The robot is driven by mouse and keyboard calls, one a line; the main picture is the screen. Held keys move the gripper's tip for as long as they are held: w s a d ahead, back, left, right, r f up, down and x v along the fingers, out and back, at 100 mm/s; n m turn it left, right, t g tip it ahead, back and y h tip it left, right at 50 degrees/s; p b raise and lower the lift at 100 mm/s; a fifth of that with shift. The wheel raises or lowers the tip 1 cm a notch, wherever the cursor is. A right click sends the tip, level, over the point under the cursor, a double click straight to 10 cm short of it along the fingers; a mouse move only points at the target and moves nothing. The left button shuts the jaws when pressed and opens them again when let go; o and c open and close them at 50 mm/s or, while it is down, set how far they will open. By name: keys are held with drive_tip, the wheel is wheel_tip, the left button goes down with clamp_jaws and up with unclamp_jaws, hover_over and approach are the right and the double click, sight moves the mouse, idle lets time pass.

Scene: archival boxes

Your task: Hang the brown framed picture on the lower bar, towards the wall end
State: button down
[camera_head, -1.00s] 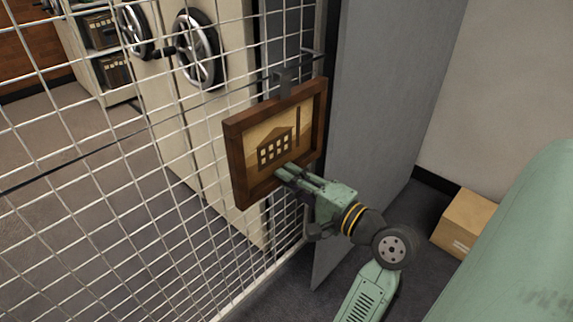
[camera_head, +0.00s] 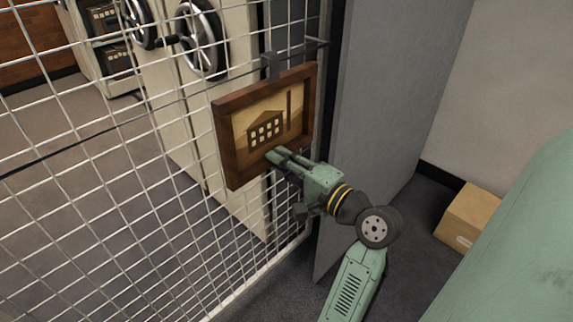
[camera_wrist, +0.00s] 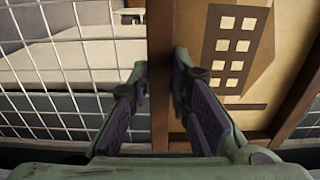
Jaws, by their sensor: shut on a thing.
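The brown framed picture (camera_head: 228,145), with a tan building design, hangs upright and slightly angled in front of the wire mesh in the head view. A grey hook (camera_head: 271,66) stands up from its top edge, at the dark bar (camera_head: 306,47) that sticks out by the mesh's right end. I cannot tell whether the hook rests on the bar. My gripper (camera_head: 274,157) is shut on the picture's lower frame edge. In the wrist view, my gripper's fingers (camera_wrist: 160,85) stand either side of the brown frame edge (camera_wrist: 160,50).
The wire mesh (camera_head: 100,190) fills the left, with cream cabinets and handwheels (camera_head: 202,38) behind it. A grey panel (camera_head: 385,110) stands just right of the picture. A cardboard box (camera_head: 468,215) sits on the floor at right. Open floor lies below.

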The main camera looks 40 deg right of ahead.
drive_tip(key=shift+w+r, duration=0.1)
idle(0.3)
drive_tip(key=shift+w, duration=0.35)
drive_tip(key=shift+w, duration=0.35)
drive_tip(key=shift+w+a+p, duration=0.1)
drive_tip(key=shift+w+p, duration=0.2)
drive_tip(key=shift+w, duration=0.05)
drive_tip(key=shift+w, duration=0.4)
drive_tip(key=shift+w, duration=0.35)
drive_tip(key=shift+w+a+p, duration=0.1)
drive_tip(key=shift+w+p, duration=0.2)
drive_tip(key=shift+w, duration=0.05)
drive_tip(key=shift+w+a+r+p, duration=0.15)
drive_tip(key=shift+w+p, duration=0.25)
drive_tip(key=shift+w, duration=0.5)
drive_tip(key=shift+f, duration=0.3)
